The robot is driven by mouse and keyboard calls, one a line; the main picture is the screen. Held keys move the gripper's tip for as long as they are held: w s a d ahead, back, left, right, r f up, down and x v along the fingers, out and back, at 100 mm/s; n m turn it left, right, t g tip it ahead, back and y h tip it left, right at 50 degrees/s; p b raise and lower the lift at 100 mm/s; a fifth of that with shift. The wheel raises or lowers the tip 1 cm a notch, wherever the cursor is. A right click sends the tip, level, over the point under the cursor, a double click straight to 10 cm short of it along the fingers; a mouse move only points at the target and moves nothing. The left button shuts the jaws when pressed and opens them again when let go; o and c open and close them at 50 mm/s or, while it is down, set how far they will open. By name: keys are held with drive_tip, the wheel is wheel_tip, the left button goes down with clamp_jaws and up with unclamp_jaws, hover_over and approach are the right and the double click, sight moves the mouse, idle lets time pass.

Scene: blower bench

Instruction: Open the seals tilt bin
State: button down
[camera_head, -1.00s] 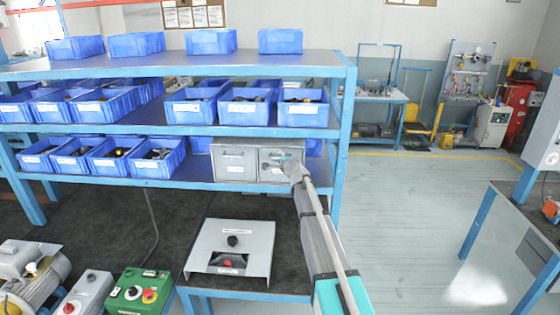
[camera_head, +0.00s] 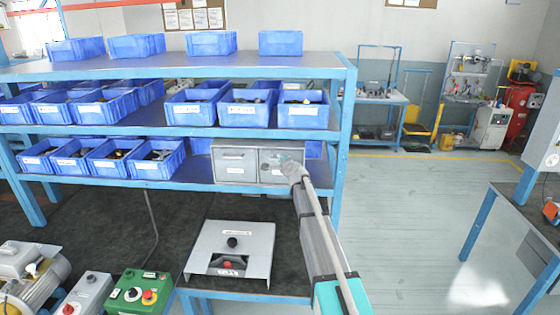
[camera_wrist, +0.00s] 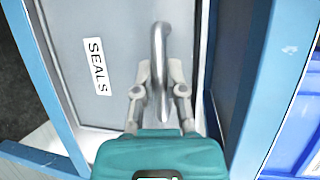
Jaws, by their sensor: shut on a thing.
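The seals tilt bin (camera_head: 270,168) is the right one of two grey bins on the lower shelf, and it looks closed. In the wrist view its grey front (camera_wrist: 100,40) fills the middle, with a white label reading SEALS (camera_wrist: 97,66). A curved metal handle (camera_wrist: 161,45) stands on that front. My gripper (camera_wrist: 162,82) has its two fingers on either side of the handle's lower part and is shut on it. In the head view my gripper (camera_head: 287,165) is at the front of the bin and partly hides its right side.
A second grey bin (camera_head: 235,165) stands directly left of the seals bin. The blue rack post (camera_head: 342,150) is close on the right. A grey box with a black knob (camera_head: 232,250) sits on the bench below. Blue bins (camera_head: 153,160) line the shelves.

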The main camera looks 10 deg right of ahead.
drive_tip(key=shift+s, duration=0.15)
drive_tip(key=s+a+f+b, duration=0.2)
drive_tip(key=s+f+b, duration=0.3)
drive_tip(key=s, duration=0.2)
drive_tip(key=shift+s+f, duration=0.3)
drive_tip(key=shift+s, duration=0.05)
idle(0.3)
idle(0.3)
